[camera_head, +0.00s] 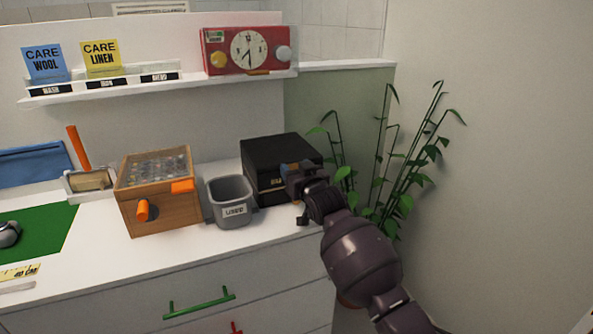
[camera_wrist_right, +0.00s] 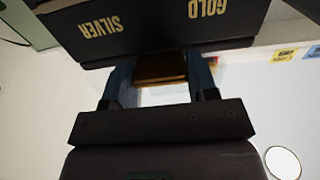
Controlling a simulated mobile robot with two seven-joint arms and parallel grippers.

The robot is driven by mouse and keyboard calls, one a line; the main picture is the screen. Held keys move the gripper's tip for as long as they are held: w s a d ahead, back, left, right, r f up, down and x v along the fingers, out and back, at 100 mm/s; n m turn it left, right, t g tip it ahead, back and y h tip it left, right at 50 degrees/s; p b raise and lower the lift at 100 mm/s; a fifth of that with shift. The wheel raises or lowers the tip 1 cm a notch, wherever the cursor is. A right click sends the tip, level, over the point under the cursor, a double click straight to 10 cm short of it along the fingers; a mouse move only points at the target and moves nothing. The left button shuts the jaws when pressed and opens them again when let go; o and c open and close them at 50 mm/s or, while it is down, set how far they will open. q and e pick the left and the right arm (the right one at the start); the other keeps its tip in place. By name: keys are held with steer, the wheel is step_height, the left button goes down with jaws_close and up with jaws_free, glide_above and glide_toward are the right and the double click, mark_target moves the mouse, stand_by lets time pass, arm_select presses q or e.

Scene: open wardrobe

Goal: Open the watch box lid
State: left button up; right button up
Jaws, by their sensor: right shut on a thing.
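The watch box (camera_head: 272,158) is a black box on the right end of the white counter, and its lid looks closed. In the right wrist view the box (camera_wrist_right: 150,30) fills the top, with SILVER and GOLD lettering upside down on its front. A brass-coloured tab (camera_wrist_right: 161,70) sticks out from the box edge. My right gripper (camera_head: 288,177) is at the front of the box, and its fingers (camera_wrist_right: 160,80) are shut on the tab from both sides. My arm hides the front right corner of the box. My left gripper is not in view.
A grey bin (camera_head: 230,201) stands close left of the box, and a wooden case (camera_head: 160,215) with an orange knob is further left. A plant (camera_head: 400,165) stands right of the counter. A shelf (camera_head: 190,83) with a red clock unit (camera_head: 222,52) is above.

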steer(key=r+g+p, duration=0.1)
steer(key=r+p, duration=0.1)
steer(key=r, duration=0.1)
steer(key=r+g+p, duration=0.1)
steer(key=r+p, duration=0.1)
steer(key=shift+w+r+h+p, duration=0.2)
steer(key=shift+r+h+p, duration=0.1)
steer(key=shift+r, duration=0.1)
steer(key=r+g+p, duration=0.1)
steer(key=w+r+g+p, duration=0.1)
steer(key=r, duration=0.1)
steer(key=w+r+h+p, duration=0.1)
steer(key=shift+a+r+g, duration=0.4)
steer(key=shift+w+a+r+g, duration=0.15)
steer(key=shift+w+r+g, duration=0.25)
steer(key=shift+w+r, duration=0.1)
steer(key=shift+w+a+r, duration=0.1)
steer(key=shift+w+r, duration=0.15)
steer(key=shift+r, duration=0.3)
steer(key=shift+w+r+b, duration=0.25)
steer(key=shift+r+b, duration=0.05)
steer(key=shift+r, duration=0.05)
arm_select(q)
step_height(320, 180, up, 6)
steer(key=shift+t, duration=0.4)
arm_select(e)
steer(key=shift+w+a+r, duration=0.1)
steer(key=shift+r, duration=0.1)
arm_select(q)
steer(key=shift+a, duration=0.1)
